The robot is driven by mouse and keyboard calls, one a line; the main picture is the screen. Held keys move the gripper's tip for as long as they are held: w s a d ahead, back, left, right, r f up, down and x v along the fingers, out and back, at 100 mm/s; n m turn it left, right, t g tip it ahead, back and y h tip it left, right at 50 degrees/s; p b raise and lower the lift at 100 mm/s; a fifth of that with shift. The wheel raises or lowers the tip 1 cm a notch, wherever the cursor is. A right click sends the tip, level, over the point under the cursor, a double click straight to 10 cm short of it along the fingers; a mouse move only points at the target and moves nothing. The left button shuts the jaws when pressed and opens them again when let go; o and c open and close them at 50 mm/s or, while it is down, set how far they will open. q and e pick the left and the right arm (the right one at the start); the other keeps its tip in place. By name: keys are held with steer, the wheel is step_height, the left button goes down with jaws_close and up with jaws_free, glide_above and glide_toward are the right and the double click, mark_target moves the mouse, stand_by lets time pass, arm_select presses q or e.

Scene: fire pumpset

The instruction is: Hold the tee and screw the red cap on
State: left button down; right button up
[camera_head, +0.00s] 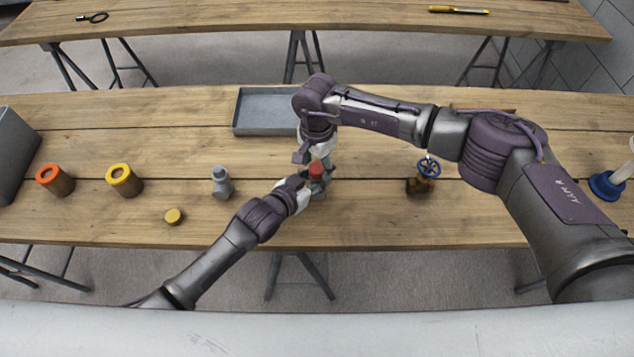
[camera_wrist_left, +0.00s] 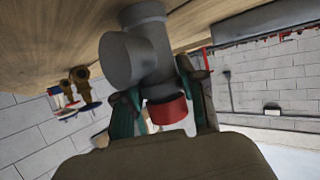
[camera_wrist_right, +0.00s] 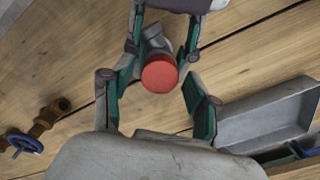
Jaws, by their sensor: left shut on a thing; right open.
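The grey tee (camera_wrist_left: 140,52) is held by my left gripper (camera_wrist_left: 162,92), whose fingers lie on either side of it. In the head view my left gripper (camera_head: 303,188) comes in from the left, low over the table. The red cap (camera_wrist_right: 160,74) sits at the tee's upper end; how far it is threaded cannot be told. The cap also shows in the head view (camera_head: 316,168) and the left wrist view (camera_wrist_left: 167,111). My right gripper (camera_wrist_right: 158,88) is open above the cap, its fingers to either side and apart from it. The tee (camera_wrist_right: 152,36) is partly hidden behind the cap.
A grey tray (camera_head: 268,128) lies behind the grippers. A brass valve with a blue wheel (camera_head: 427,168) stands to the right. A grey fitting (camera_head: 222,184), a small yellow disc (camera_head: 173,216), and yellow-topped (camera_head: 124,181) and orange-topped (camera_head: 54,180) cylinders stand left.

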arm_select(q)
steer(key=shift+s+f, duration=0.1)
steer(key=shift+f, duration=0.2)
arm_select(e)
steer(key=shift+f, duration=0.1)
arm_select(q)
steer(key=shift+a, duration=0.1)
arm_select(e)
jaws_close()
steer(key=shift+o, duration=0.4)
jaws_free()
steer(key=shift+r, duration=2.3)
steer(key=o, duration=0.6)
steer(key=shift+r, duration=0.1)
step_height(320, 180, up, 12)
steer(key=shift+f, duration=0.1)
